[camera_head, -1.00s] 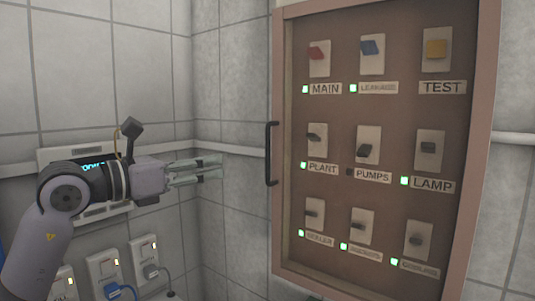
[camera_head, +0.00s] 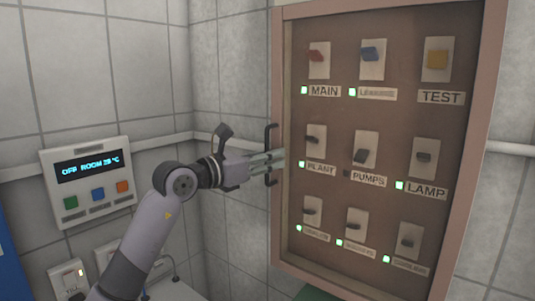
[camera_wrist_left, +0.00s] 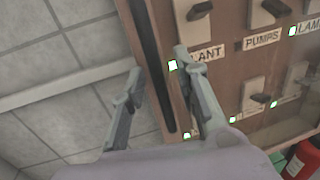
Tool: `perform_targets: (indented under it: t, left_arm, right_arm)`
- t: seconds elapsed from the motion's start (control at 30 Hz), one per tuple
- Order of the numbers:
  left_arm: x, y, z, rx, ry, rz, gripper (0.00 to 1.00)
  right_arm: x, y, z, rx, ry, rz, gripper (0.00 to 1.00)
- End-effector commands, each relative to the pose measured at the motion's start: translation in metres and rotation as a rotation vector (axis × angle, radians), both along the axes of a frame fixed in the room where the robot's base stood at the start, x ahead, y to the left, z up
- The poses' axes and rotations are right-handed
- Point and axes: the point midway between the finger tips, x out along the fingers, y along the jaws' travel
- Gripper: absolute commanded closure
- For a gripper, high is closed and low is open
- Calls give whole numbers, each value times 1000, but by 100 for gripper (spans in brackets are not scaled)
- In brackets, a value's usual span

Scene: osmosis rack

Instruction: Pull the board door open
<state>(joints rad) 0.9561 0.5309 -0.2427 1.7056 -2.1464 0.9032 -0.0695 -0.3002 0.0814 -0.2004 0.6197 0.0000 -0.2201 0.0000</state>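The board door (camera_head: 278,60) has a pinkish-brown frame over a brown panel of labelled switches, and it looks shut. A dark vertical bar handle (camera_head: 269,133) is on its left edge. My left gripper (camera_head: 278,160) is at the handle's middle, fingers pointing right towards the door. In the left wrist view, the handle (camera_wrist_left: 155,70) runs between the two separated fingers (camera_wrist_left: 158,64), with gaps on both sides, so the gripper is open around it. My right gripper is not in view.
A wall control panel (camera_head: 90,180) with a lit display and three coloured buttons is on the left wall. Sockets (camera_head: 68,280) are below it. A pale rail (camera_head: 205,137) runs along the tiled wall. A red object (camera_wrist_left: 304,160) shows at the wrist view's lower right.

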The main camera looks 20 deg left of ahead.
Motion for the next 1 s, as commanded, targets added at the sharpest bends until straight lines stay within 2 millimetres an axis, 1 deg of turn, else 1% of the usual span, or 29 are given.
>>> perform_targets:
  t: [0.2, 0.63, 1.0]
  left_arm:
    - [0, 0, 0, 0, 0, 0, 72]
    - [0, 0, 0, 0, 0, 0, 100]
    - [0, 0, 0, 0, 0, 0, 100]
  right_arm:
    - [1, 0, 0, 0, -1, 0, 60]
    - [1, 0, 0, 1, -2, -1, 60]
    - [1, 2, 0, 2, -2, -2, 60]
